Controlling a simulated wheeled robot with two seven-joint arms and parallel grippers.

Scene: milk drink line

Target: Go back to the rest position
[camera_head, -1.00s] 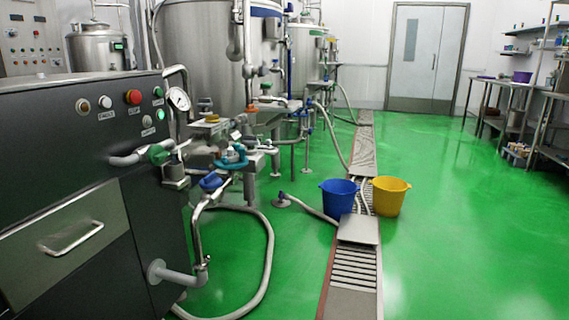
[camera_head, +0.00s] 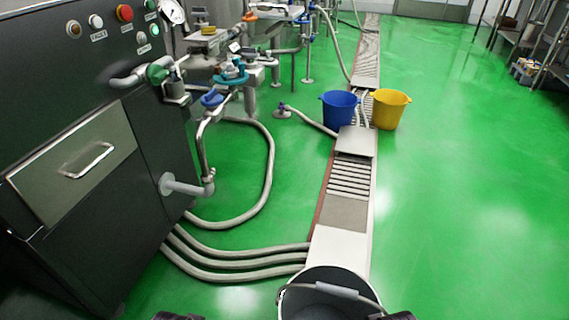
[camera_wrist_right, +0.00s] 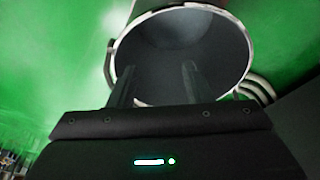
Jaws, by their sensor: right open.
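My right gripper (camera_wrist_right: 155,78) is open in the right wrist view, with its two dark fingers well apart and nothing visible between them. Beyond the fingers is the round mouth of a dark bucket (camera_wrist_right: 180,30) with a pale rim. I cannot tell whether the fingers touch it. A dark bucket (camera_head: 322,275) also shows at the bottom edge of the head view, its lower part cut off. Small dark parts of my own arms show at the bottom edge there. My left gripper is not in view.
A dark control cabinet (camera_head: 100,220) stands at left, with pipes and valves beside it. Grey hoses (camera_head: 235,253) run across the floor to a drain channel (camera_head: 345,215). A blue bucket (camera_head: 339,112) and yellow bucket (camera_head: 387,110) stand farther back.

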